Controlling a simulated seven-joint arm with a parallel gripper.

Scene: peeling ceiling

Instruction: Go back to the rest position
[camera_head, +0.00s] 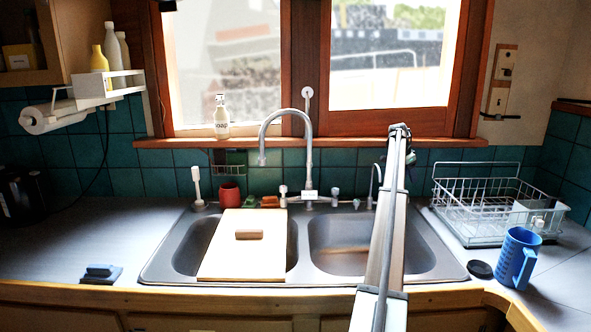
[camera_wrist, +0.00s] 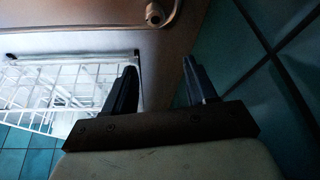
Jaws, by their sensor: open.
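My gripper (camera_wrist: 160,65) shows in the wrist view with its two dark fingers spread and nothing between them. The white wire dish rack (camera_wrist: 60,95) appears to its left in that view, and dark teal tiles (camera_wrist: 250,90) are close on its right. In the head view my arm rises from the bottom edge across the right sink basin towards the window sill. The gripper itself cannot be made out clearly there.
A cutting board (camera_head: 222,262) with a brown block (camera_head: 248,235) spans the left basin (camera_head: 190,250). The dish rack (camera_head: 470,232), blue mug (camera_head: 517,257) and black disc (camera_head: 480,270) are on the right. The faucet (camera_head: 308,160) stands behind the sink.

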